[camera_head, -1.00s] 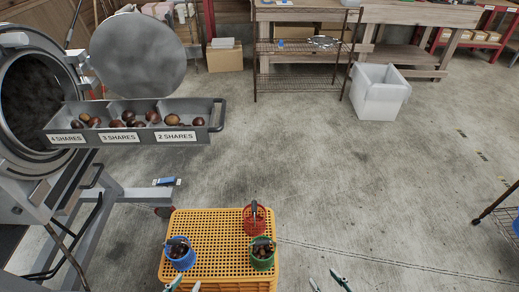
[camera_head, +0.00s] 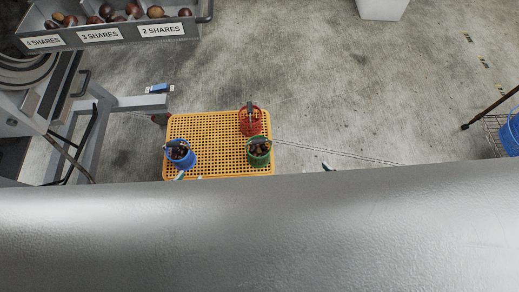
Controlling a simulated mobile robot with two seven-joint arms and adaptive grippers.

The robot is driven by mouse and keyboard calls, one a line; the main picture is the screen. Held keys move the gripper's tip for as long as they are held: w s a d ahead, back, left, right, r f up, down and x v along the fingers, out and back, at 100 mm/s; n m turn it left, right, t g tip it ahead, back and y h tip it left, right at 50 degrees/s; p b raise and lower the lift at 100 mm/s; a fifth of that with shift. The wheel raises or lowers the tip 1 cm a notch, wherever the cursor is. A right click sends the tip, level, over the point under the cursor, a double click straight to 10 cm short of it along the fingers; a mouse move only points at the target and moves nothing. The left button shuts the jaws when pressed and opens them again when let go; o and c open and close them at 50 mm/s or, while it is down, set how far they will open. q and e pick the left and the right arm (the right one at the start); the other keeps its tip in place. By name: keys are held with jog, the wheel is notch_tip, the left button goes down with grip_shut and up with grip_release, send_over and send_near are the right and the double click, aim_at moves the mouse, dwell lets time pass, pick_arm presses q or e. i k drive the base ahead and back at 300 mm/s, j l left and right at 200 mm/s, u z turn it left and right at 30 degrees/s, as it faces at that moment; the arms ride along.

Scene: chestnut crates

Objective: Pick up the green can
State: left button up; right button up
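The green can (camera_head: 259,151) stands upright on the yellow crate (camera_head: 212,128), near its front right corner, with chestnuts and a dark handle part at its top. A red can (camera_head: 250,121) stands behind it, and a blue can (camera_head: 180,154) stands at the crate's left. Only the fingertips of my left gripper (camera_head: 189,176) show, apart and empty, in front of the blue can. A fingertip of my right gripper (camera_head: 327,167) shows right of the crate, apart from the green can. A large grey surface hides the rest of both grippers.
A grey chestnut tray (camera_head: 105,38) with share labels is at the upper left, beside machine framing. A white bin (camera_head: 383,8) is at the top. A blue basket (camera_head: 511,135) on a wire cart is at the right edge.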

aim_at(258, 148)
jog(key=i+l+u, duration=0.1)
jog(key=u, duration=0.15)
jog(key=i+l+u, duration=0.1)
jog(key=l+u, duration=0.15)
jog(key=k+l, duration=0.5)
jog(key=l+u, duration=0.25)
jog(key=u, duration=0.2)
jog(key=l+u, duration=0.3)
jog(key=u, duration=0.15)
jog(key=k+l+u, duration=0.1)
jog(key=l, duration=0.2)
jog(key=l+u, duration=0.15)
jog(key=l, duration=0.15)
jog(key=k+l+u, duration=0.1)
jog(key=k+l, duration=0.15)
jog(key=l, duration=0.2)
jog(key=k+l, duration=0.15)
jog(key=l, duration=0.25)
jog(key=k+l+u, duration=0.1)
jog(key=l, duration=0.25)
jog(key=i+l, duration=0.1)
jog(key=l, duration=0.3)
jog(key=i+l, duration=0.1)
jog(key=l, duration=0.35)
